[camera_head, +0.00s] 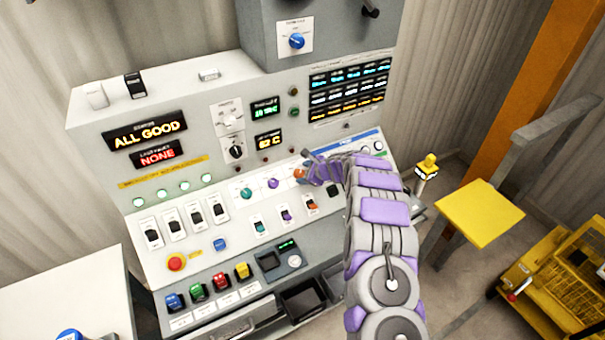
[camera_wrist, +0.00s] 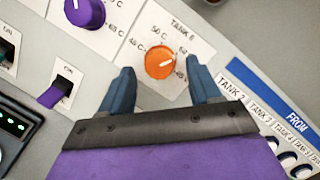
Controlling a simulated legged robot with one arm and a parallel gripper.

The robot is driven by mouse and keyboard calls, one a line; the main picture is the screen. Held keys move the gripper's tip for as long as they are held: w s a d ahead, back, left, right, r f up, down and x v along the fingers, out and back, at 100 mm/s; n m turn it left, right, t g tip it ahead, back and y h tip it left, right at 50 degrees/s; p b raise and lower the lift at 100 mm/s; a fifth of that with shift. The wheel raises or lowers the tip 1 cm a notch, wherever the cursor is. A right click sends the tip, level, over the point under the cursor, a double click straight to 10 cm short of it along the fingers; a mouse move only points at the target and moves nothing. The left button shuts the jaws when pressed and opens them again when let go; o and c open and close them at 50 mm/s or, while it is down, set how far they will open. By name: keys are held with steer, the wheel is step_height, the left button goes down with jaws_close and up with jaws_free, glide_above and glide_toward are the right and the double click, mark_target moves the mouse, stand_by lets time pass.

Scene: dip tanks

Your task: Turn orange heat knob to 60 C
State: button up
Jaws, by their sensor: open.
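The orange heat knob (camera_wrist: 160,61) sits on a white dial plate marked TANK 6 in the wrist view. My gripper (camera_wrist: 160,82) is open, with one blue finger on each side just below the knob; contact is not clear. In the head view the orange knob (camera_head: 299,174) shows at the tip of my gripper (camera_head: 312,172), partly covered by it.
A purple knob (camera_wrist: 85,12) and a purple switch (camera_wrist: 56,92) lie left of the orange knob. A blue-edged FROM panel (camera_wrist: 270,100) lies to the right. In the head view, a red button (camera_head: 176,264) and coloured buttons are lower left, and a yellow stool (camera_head: 480,212) stands right.

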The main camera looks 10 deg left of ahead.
steer(key=p+v, duration=0.1)
steer(key=v, duration=1.4)
steer(key=shift+s+d+r, duration=0.15)
steer(key=shift+d, duration=0.05)
steer(key=s+a+r+n+g, duration=0.25)
steer(key=s+r+n, duration=0.4)
steer(key=s, duration=0.45)
steer(key=s+a+r+n+g, duration=0.25)
steer(key=s+r+n, duration=0.25)
steer(key=s+r, duration=0.45)
steer(key=s+d+n+g+h, duration=0.1)
steer(key=s+d, duration=0.4)
steer(key=s, duration=0.6)
steer(key=s+d+f+n+g+h+b, duration=0.1)
steer(key=s+d+n+h, duration=0.3)
steer(key=s, duration=0.8)
steer(key=s+d+n+g+h+b, duration=0.1)
steer(key=s+d+n+h, duration=0.1)
steer(key=s+d, duration=0.6)
steer(key=s+n, duration=0.1)
steer(key=s, duration=0.2)
steer(key=shift+s+d+f, duration=0.15)
steer(key=shift+s+f, duration=0.05)
steer(key=shift+f, duration=0.2)
